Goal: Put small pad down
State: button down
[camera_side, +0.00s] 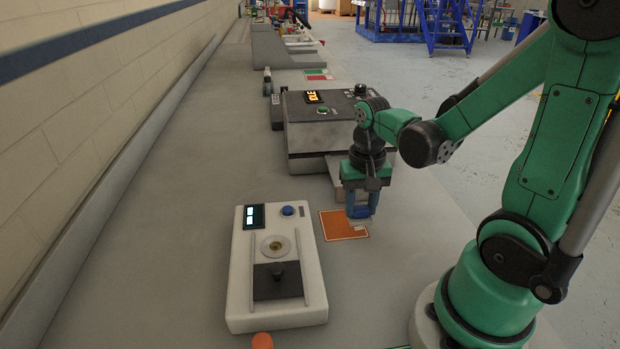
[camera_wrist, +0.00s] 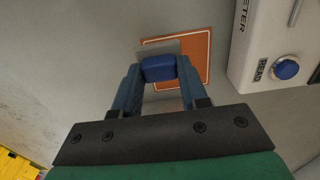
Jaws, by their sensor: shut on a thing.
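The small pad (camera_wrist: 158,68), as I take it, is a blue block gripped between my fingers in the wrist view. It also shows as a small blue piece (camera_side: 360,211) low between the fingers in the side view. My gripper (camera_side: 361,214) is shut on it, pointing down over the right part of an orange mat with a white outline (camera_side: 336,222). The mat also shows behind the block in the wrist view (camera_wrist: 197,58). A grey flat patch (camera_wrist: 153,47) shows beyond the block; I cannot tell if it belongs to it. Contact with the mat is unclear.
A white tester box (camera_side: 238,290) with a small screen and blue button (camera_side: 287,211) lies left of the mat. A grey machine (camera_side: 318,128) with a lit display stands behind. An orange knob (camera_side: 262,341) is at the front. The grey bench is clear at left.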

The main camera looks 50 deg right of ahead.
aim_at(361, 206)
jog(key=shift+f, duration=1.75)
jog(key=shift+f, duration=0.1)
jog(key=shift+c, duration=2.3)
grip_release()
notch_tip(361, 206, up, 12)
jog(key=w+a+n+t, duration=0.4)
jog(key=a+n+t, duration=0.3)
jog(key=a+n, duration=0.2)
jog(key=shift+r, duration=0.3)
